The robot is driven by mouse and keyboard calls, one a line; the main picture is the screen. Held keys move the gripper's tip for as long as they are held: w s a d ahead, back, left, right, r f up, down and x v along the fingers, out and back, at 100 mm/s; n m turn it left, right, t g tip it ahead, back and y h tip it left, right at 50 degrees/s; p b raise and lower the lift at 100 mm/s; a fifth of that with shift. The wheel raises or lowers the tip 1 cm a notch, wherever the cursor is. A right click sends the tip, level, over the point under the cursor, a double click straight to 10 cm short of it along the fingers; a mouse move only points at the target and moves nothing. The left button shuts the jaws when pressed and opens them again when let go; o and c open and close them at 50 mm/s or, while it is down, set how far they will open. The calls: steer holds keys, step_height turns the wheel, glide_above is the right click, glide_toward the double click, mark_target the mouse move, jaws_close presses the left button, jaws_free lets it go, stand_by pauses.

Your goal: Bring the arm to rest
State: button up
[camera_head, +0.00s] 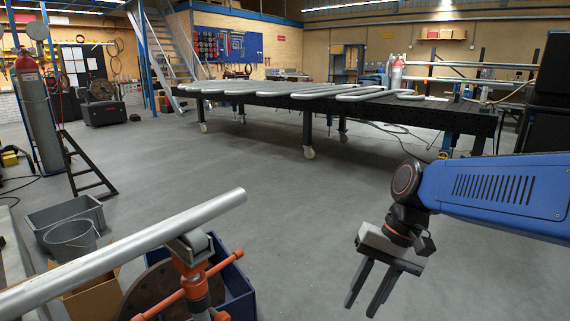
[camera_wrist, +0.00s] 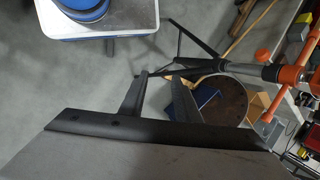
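My arm (camera_head: 500,195) is blue and reaches in from the right edge in the head view. My gripper (camera_head: 362,306) hangs from its end, pointing down and slightly left over the bare floor. Its two dark fingers are apart with nothing between them. In the wrist view the fingers of my gripper (camera_wrist: 160,84) also stand apart and empty, with floor and part of a stand's legs beyond them. The gripper touches nothing that I can see.
A silver pipe (camera_head: 130,248) rests on an orange-handled stand (camera_head: 195,285) left of my gripper. A brown disc (camera_wrist: 226,104) and blue bin (camera_head: 238,285) are close by. A long dark table (camera_head: 450,116) bears serpentine coils (camera_head: 300,90) behind. Open floor (camera_head: 290,190) lies between.

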steer(key=s+d+f+n+t+h, duration=0.1)
steer(key=s+d+t+h, duration=0.1)
steer(key=d, duration=0.4)
steer(key=s+d+f+n+t+h, duration=0.1)
steer(key=s+d+t+h, duration=0.1)
steer(key=s+d+t, duration=0.2)
steer(key=d, duration=0.3)
steer(key=shift+s+f+t, duration=0.2)
steer(key=shift+f+t, duration=0.05)
steer(key=shift+t, duration=0.05)
